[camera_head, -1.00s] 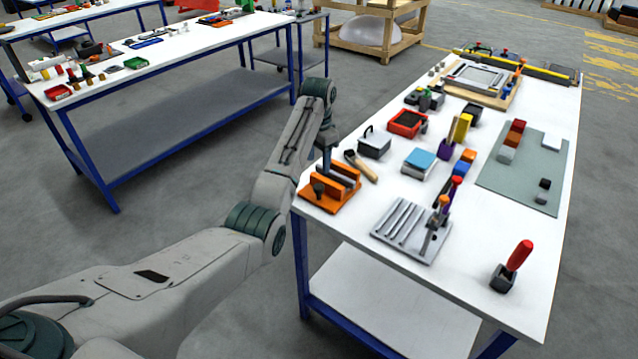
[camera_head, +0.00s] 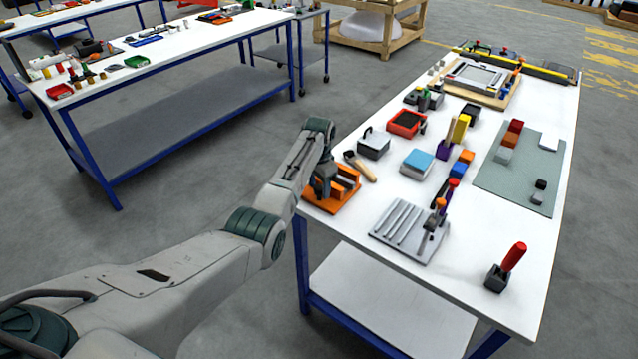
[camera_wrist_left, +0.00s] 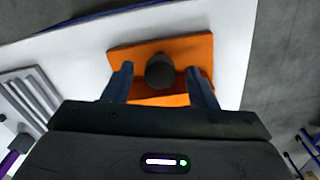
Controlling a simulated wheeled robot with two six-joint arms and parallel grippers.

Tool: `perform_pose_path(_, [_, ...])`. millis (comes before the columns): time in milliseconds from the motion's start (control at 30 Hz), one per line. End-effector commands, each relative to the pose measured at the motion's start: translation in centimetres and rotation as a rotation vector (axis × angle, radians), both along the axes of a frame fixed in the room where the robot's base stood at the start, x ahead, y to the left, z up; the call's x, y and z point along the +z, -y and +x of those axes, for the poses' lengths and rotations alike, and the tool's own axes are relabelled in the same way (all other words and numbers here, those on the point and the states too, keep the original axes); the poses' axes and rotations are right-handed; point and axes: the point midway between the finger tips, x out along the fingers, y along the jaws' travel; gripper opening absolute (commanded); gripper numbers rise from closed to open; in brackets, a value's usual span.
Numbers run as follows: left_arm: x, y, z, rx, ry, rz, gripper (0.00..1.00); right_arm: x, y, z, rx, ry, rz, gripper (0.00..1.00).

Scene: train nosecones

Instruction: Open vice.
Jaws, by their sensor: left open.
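The orange vice (camera_head: 347,190) sits at the near left corner of the white table. Its dark round knob (camera_wrist_left: 160,71) shows in the left wrist view, above the orange base (camera_wrist_left: 198,50). My left gripper (camera_head: 322,192) is at the vice, at its near side. In the left wrist view my left gripper (camera_wrist_left: 160,82) is open, with one finger on each side of the knob and gaps between. The gripper and wrist hide part of the vice in the head view. My right gripper is not in view.
A hammer (camera_head: 362,168) and a grey box (camera_head: 374,146) lie just behind the vice. A grooved metal plate (camera_head: 402,228) lies to its right. The white table (camera_head: 480,300) has bare room at its near right, by a red-handled tool (camera_head: 513,257).

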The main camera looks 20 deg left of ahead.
Motion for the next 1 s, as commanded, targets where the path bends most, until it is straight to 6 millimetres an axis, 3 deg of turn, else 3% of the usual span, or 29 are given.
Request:
perform_pose_path(167, [0.0, 0.0, 0.0, 0.0, 0.0, 0.0, 0.52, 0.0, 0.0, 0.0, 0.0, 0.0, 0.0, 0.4])
perform_pose_path(400, [0.0, 0.0, 0.0, 0.0, 0.001, -0.001, 0.09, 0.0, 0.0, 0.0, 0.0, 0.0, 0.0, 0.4])
perform_pose_path(767, [0.2, 0.0, 0.0, 0.045, 0.001, 0.0, 0.08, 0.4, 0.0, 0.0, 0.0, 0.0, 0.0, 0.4])
perform_pose_path(1000, [0.3, 0.0, 0.1, 0.192, 0.0, 0.0, 0.08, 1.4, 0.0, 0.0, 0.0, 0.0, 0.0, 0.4])
